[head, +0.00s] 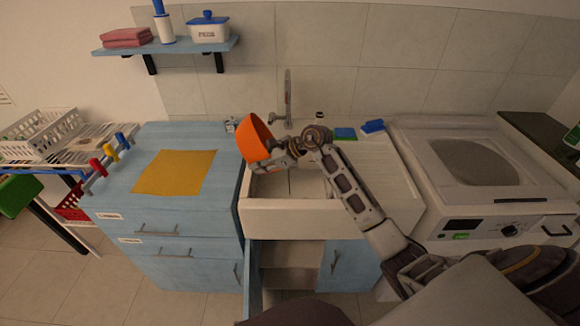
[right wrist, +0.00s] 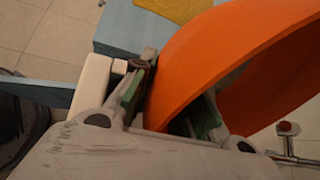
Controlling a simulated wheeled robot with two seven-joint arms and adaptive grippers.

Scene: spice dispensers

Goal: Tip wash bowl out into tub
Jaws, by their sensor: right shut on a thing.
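The orange wash bowl (head: 254,139) is tilted on its side over the left end of the white sink tub (head: 284,217) in the head view. My right gripper (head: 272,158) is shut on the bowl's wall. In the right wrist view the bowl (right wrist: 205,62) fills the upper right, its wall between the green-padded fingers of the right gripper (right wrist: 165,108). I cannot see whether anything is in the bowl. The sink's inside is partly hidden by my right arm. My left gripper is not in view.
A tap (head: 287,97) stands behind the sink. A blue cabinet with a yellow cloth (head: 174,172) is at the left, and a white washing machine (head: 480,170) at the right. A cupboard door (head: 252,281) stands open below the sink. A shelf (head: 165,46) hangs above.

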